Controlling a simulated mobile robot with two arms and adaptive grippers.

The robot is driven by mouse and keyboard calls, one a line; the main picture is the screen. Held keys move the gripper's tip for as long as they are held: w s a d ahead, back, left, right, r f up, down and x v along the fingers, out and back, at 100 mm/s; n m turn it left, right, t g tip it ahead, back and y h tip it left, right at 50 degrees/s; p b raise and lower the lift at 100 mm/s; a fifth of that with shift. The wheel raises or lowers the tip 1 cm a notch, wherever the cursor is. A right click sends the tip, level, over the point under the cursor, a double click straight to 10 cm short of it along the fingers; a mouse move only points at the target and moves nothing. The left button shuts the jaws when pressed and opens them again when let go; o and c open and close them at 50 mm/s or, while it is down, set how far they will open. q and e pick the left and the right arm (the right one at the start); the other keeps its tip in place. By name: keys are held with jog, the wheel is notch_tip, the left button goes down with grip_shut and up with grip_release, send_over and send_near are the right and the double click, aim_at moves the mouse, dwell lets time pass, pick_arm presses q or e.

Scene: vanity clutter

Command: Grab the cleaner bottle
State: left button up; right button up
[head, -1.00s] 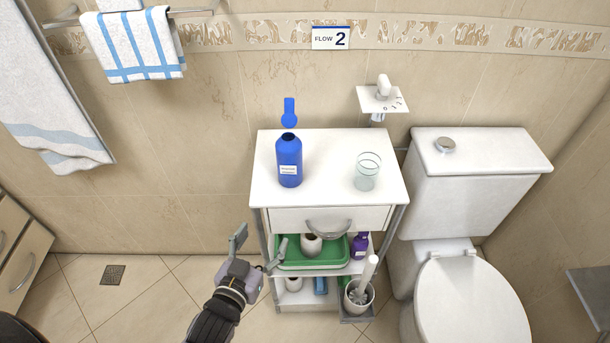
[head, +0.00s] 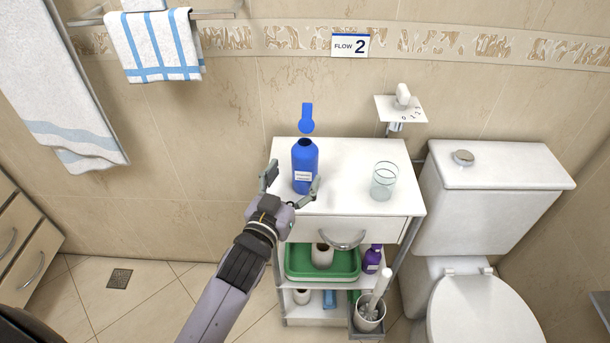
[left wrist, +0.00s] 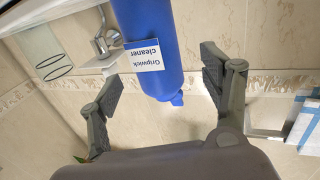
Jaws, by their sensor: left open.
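The blue cleaner bottle (head: 305,163) stands upright on the white cabinet top (head: 347,160), left of a clear glass. Its white label, reading "Gripwick cleaner", shows in the left wrist view, where the bottle (left wrist: 150,40) appears upside down. My left gripper (head: 291,187) is open at the cabinet's front left edge, its fingers spread in front of the bottle. In the left wrist view the two fingers (left wrist: 165,85) are wide apart, with the bottle beyond and between them, and nothing is held. My right gripper is not in view.
A clear glass (head: 384,181) stands right of the bottle. The drawer handle (head: 343,240), green tray (head: 297,268) and brush holder (head: 368,318) are below. The toilet (head: 485,300) is at right.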

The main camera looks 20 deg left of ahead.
aim_at(300, 172)
pick_arm(q)
jog(key=w, duration=0.2)
jog(key=w+b, duration=0.1)
jog(key=w, duration=0.1)
jog(key=w+d+b, duration=0.1)
jog(key=w, duration=0.1)
jog(key=shift+f, duration=0.3)
jog(key=shift+s+r, duration=0.1)
jog(key=shift+c, duration=0.2)
jog(key=c, duration=1.6)
